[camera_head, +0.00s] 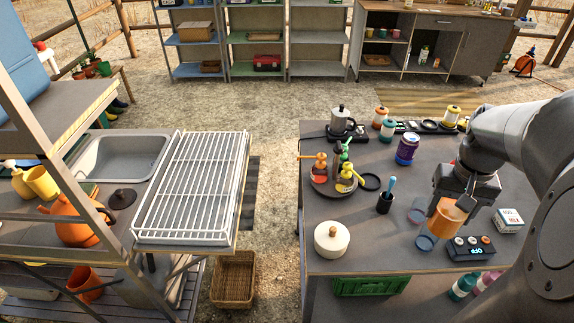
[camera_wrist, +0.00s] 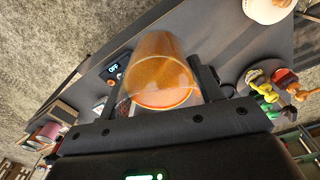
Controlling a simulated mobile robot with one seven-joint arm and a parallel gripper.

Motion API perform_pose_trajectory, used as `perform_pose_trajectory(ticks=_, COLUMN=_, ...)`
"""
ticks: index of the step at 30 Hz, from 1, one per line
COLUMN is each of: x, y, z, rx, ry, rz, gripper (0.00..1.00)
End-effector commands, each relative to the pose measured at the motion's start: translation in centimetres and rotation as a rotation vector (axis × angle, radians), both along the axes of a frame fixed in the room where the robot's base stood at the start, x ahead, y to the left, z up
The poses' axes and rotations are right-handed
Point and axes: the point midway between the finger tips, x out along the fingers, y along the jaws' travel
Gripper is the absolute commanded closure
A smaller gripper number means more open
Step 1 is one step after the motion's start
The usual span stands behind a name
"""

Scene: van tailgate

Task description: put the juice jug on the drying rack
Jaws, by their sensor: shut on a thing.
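The juice jug (camera_head: 443,220) is a clear vessel of orange juice at the right of the dark table. My gripper (camera_head: 462,198) is shut on it from above, and the jug looks upright. In the wrist view the jug (camera_wrist: 163,62) sits between the two dark fingers of my gripper (camera_wrist: 165,82). I cannot tell whether its base touches the table. The drying rack (camera_head: 191,187), a white wire rack, lies empty on the left counter beside the sink.
A blue ring or lid (camera_head: 426,243), a clear cup (camera_head: 417,211), a scale (camera_head: 470,248) and a small carton (camera_head: 508,221) crowd the jug. A cream pot (camera_head: 331,239) and a condiment tray (camera_head: 333,187) stand further left. An open gap with a basket (camera_head: 234,279) separates table and counter.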

Motion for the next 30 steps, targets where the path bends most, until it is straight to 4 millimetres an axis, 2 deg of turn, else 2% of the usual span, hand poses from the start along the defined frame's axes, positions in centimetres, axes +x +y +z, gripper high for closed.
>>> perform_pose_trajectory(ticks=2, x=0.1, y=0.0, z=1.4, rx=-0.003, ry=-0.004, rz=0.0, gripper=0.75)
perform_pose_trajectory(ticks=9, x=0.0, y=0.0, z=3.9, rx=-0.002, ry=-0.003, rz=0.001, gripper=0.75)
perform_pose_trajectory(ticks=14, x=1.6, y=0.4, z=4.0, rx=0.0, ry=0.001, rz=0.037, gripper=0.75)
perform_pose_trajectory(ticks=23, x=6.0, y=2.0, z=5.0, rx=-0.001, ry=0.0, rz=0.139, gripper=0.75)
perform_pose_trajectory(ticks=30, x=10.9, y=4.6, z=5.9, rx=0.0, ry=-0.001, rz=0.255, gripper=0.75)
